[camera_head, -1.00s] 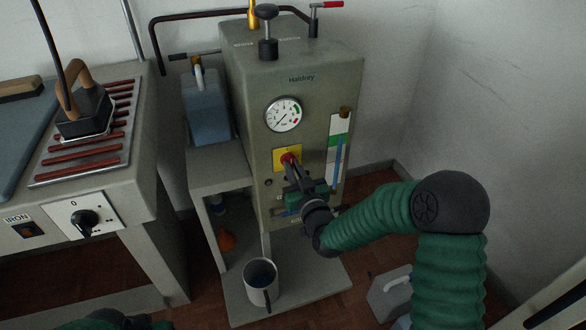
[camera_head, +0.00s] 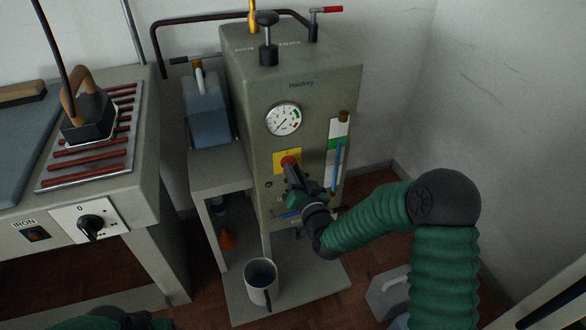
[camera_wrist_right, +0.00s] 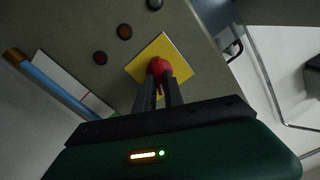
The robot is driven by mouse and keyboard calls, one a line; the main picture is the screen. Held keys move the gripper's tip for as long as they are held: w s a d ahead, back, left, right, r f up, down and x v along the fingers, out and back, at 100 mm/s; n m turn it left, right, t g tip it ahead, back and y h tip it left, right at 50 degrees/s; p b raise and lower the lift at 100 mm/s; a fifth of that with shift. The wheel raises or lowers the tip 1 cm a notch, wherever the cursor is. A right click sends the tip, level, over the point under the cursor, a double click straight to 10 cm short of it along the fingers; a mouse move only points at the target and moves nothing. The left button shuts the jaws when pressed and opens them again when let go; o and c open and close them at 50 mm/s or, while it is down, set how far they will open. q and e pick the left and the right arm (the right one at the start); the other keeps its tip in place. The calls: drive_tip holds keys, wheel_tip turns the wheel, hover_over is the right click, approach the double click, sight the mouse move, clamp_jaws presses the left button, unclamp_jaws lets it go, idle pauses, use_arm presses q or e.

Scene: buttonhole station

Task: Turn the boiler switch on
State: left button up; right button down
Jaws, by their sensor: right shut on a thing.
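The boiler (camera_head: 310,95) is a grey-green cabinet marked "Haldrey". Its switch is a red knob (camera_head: 289,161) on a yellow plate (camera_head: 280,160) on the front panel. My right gripper (camera_head: 290,167) reaches up to it from below right. In the right wrist view, the two fingers (camera_wrist_right: 160,82) are shut on the red knob (camera_wrist_right: 158,66), in front of the yellow plate (camera_wrist_right: 180,58). The fingers hide part of the knob, and I cannot read the plate's markings. My left gripper does not show clearly; only a piece of my left arm is at the bottom left.
A pressure gauge (camera_head: 283,119) and a sight glass (camera_head: 338,150) are on the boiler front. An ironing table with an iron (camera_head: 88,122) and a dark rotary knob (camera_head: 91,226) stands left. A mug (camera_head: 261,283) is on the low shelf below, and a blue-grey container (camera_head: 207,112) stands beside the boiler.

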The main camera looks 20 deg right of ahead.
drive_tip(key=shift+d+f+m+p, duration=0.15)
drive_tip(key=shift+m+p, duration=0.7)
drive_tip(key=shift+m, duration=1.25)
drive_tip(key=shift+d+f+m+p, duration=0.1)
drive_tip(key=shift+m+p, duration=0.8)
drive_tip(key=shift+m, duration=1.2)
drive_tip(key=shift+d+f+m+p, duration=0.15)
drive_tip(key=shift+m+p, duration=0.7)
drive_tip(key=shift+m, duration=1.25)
drive_tip(key=shift+s+a, duration=0.1)
drive_tip(key=c, duration=1.4)
unclamp_jaws()
drive_tip(key=shift+c, duration=0.2)
drive_tip(key=shift+r, duration=0.1)
drive_tip(key=s+p, duration=0.3)
drive_tip(key=s, duration=1.3)
drive_tip(key=shift+s+d, duration=0.35)
